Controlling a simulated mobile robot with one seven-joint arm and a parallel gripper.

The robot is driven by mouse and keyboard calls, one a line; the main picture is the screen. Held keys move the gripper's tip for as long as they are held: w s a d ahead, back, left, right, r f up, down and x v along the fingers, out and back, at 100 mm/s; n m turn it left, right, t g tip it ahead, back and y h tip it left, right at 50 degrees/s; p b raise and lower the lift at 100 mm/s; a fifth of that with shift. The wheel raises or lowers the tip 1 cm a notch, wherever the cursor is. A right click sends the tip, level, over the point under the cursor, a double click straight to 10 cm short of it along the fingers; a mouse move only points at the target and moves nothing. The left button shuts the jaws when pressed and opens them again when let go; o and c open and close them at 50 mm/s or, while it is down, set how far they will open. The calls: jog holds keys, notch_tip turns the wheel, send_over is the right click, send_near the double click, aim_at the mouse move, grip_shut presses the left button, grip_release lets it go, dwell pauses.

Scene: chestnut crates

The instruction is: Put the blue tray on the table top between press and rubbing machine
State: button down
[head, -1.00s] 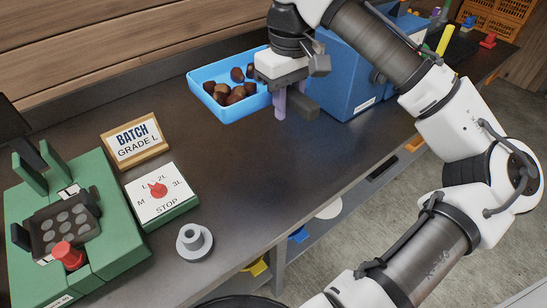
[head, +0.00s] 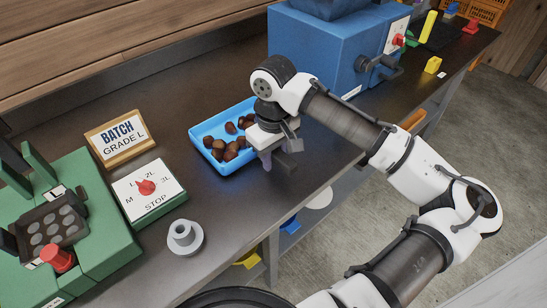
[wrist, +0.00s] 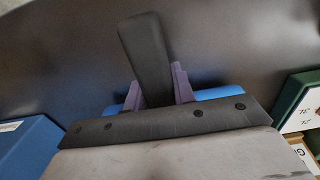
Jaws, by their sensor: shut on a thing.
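The blue tray (head: 232,172) holds several brown chestnuts (head: 228,148). It is at or just above the dark table top (head: 290,200), between the green machine (head: 98,235) on the left and the blue machine with a crank (head: 325,48) on the right; whether it touches the table cannot be told. My gripper (head: 266,163) is at the tray's right end. In the wrist view its purple fingers (wrist: 160,85) are shut on the tray's dark handle (wrist: 147,50). Bits of the blue rim (wrist: 212,94) show beyond the gripper's body, which hides the rest.
A "BATCH GRADE L" sign (head: 119,138), a dial box marked STOP (head: 150,192) and a grey flanged piece (head: 184,238) stand left of the tray. A yellow block (head: 433,65) lies right of the blue machine. Table in front of the tray is bare.

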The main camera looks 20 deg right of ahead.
jog(key=shift+f, duration=0.45)
jog(key=shift+f, duration=0.15)
jog(key=c, duration=1.2)
grip_release()
jog(key=shift+o, duration=0.2)
notch_tip(320, 180, up, 12)
jog(key=shift+r, duration=0.15)
